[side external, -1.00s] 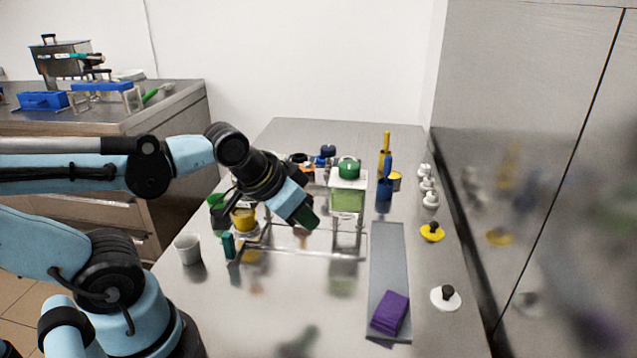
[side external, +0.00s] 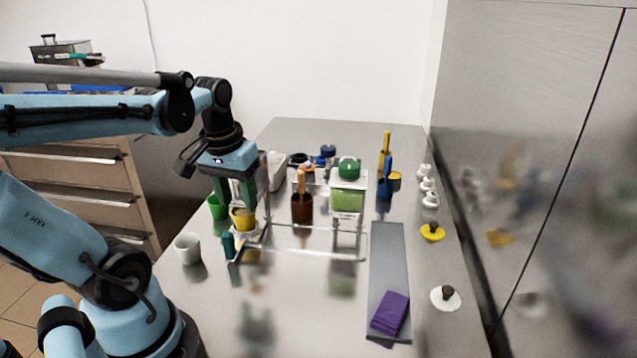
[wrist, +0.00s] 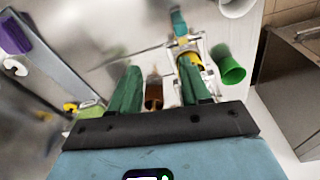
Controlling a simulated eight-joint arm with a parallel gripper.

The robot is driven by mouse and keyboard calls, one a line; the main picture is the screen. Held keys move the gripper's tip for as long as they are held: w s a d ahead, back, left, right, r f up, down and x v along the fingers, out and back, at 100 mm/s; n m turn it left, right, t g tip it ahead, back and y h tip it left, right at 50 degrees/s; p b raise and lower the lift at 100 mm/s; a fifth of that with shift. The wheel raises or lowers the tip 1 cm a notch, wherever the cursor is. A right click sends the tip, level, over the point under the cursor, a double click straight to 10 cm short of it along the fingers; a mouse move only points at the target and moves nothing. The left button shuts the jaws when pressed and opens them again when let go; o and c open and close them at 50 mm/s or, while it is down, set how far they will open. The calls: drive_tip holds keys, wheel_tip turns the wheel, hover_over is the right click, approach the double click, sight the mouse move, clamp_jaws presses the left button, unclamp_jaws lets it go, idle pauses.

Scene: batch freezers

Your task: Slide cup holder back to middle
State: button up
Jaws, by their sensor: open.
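A clear rack (side external: 300,253) stands on the steel table. At its left end a small pale cup holder (wrist: 203,52) shows in the wrist view, around a yellow cup (side external: 243,218). My gripper (side external: 238,206) points down over this left end with its green fingers spread, one each side of the yellow cup in the side view. In the wrist view my gripper (wrist: 157,82) is open, its right finger close to the yellow cup (wrist: 192,62) and partly hiding it. I cannot tell whether a finger touches the holder. A brown cup (side external: 302,210) with an orange-handled tool stands mid-rack.
A green-lidded container (side external: 347,195) stands at the rack's right. A green cup (side external: 217,208) and a white cup (side external: 187,249) stand to the left. A purple block (side external: 390,313) lies on a grey strip (side external: 388,262). The front table is clear.

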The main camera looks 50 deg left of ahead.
sight(227, 234)
drive_tip(key=s+a+n, duration=0.1)
drive_tip(key=s+a+g, duration=0.1)
drive_tip(key=shift+s+a+r+n+h, duration=0.2)
drive_tip(key=shift+s+n+h, duration=0.1)
drive_tip(key=shift+n, duration=0.1)
drive_tip(key=shift+f, duration=5.95)
drive_tip(key=shift+d, duration=0.1)
clamp_jaws()
